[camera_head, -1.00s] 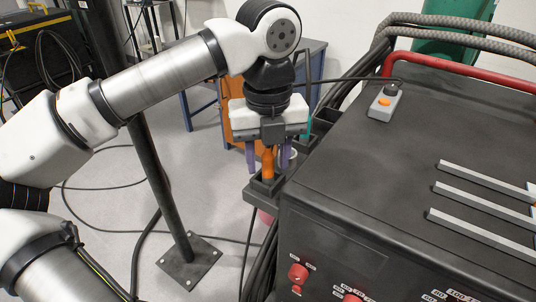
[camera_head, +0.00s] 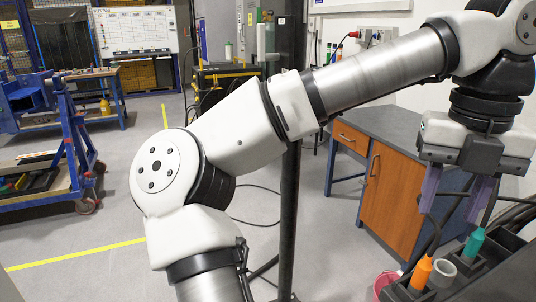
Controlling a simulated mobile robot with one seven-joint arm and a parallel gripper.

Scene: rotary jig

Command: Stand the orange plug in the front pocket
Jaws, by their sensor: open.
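The orange plug (camera_head: 421,273) stands upright, as far as I can see, in the pocket of the black tray (camera_head: 389,290) nearest the camera. Its lower end is hidden inside the pocket. My gripper (camera_head: 451,211) is above the tray, its two purple fingers spread apart with nothing between them. The fingertips are higher than the plug's top and clear of it.
A grey-white hollow piece (camera_head: 443,271) and a teal plug (camera_head: 474,243) stand farther back in the same tray. A dark post (camera_head: 290,215) stands left.

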